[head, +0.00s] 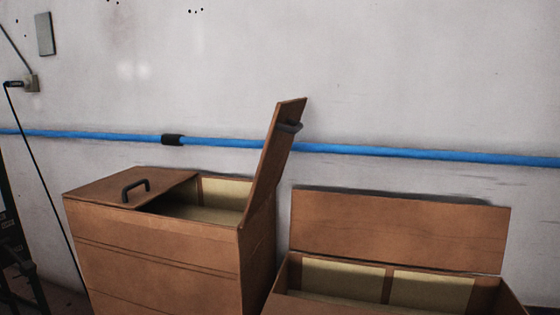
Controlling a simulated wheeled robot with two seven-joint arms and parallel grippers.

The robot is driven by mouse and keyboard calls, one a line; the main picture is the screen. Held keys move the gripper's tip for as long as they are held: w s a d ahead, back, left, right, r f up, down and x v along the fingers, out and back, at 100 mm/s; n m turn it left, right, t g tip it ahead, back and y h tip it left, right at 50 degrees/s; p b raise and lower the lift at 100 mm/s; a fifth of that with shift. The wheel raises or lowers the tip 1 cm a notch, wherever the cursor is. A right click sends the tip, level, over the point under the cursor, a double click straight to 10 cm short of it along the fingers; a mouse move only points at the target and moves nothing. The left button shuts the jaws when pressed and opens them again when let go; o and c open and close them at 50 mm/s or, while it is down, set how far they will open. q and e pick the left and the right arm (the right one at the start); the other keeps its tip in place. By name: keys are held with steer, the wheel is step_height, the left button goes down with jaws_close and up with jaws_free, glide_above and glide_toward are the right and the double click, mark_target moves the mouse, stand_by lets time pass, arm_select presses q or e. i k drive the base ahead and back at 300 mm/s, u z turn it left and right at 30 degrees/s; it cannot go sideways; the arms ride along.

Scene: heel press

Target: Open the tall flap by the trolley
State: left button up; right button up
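A tall brown wooden box (165,250) stands left of the middle. Its right-hand flap (271,150) stands up steeply at the box's right side, leaning a little outward, with a dark handle (290,127) on its right face. Its left-hand flap (110,186) lies flat and shut, with a dark handle (135,188) on top. The opening between shows a pale inside. I cannot see a thing that is clearly a trolley. Neither of my grippers is in view.
A lower brown box (275,300) stands at the right, its lid (398,230) raised against the wall side and its inside open. A blue pipe (420,154) runs along the white wall. A dark frame (14,250) and a hanging cable are at the left edge.

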mark_target(132, 188)
steer(key=z, duration=0.4)
steer(key=k, duration=0.35)
steer(key=u, duration=1.85)
steer(key=i, duration=0.8)
steer(key=u, duration=0.25)
